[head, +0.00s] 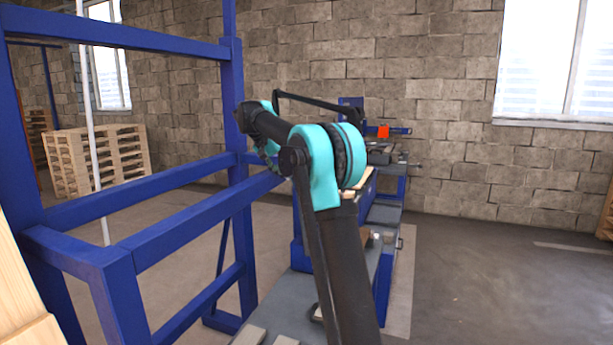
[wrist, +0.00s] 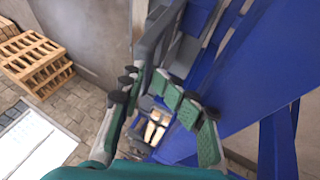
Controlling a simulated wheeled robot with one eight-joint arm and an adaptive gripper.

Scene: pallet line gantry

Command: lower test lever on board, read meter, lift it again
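My gripper (wrist: 146,82) shows in the wrist view, with two dark fingers with green pads. A gap shows between the fingertips, so it looks open. A grey bar (wrist: 155,42) lies beyond the tips and overlaps the gap in the picture. I cannot tell whether it touches a finger. In the head view my teal and black arm reaches toward the blue gantry frame, and the gripper itself is not clearly seen. I cannot make out the test lever, board or meter in either view.
A blue frame (head: 180,220) fills the left of the head view. Pallets (head: 97,158) stand at the back left. Open floor (head: 490,270) lies on the right.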

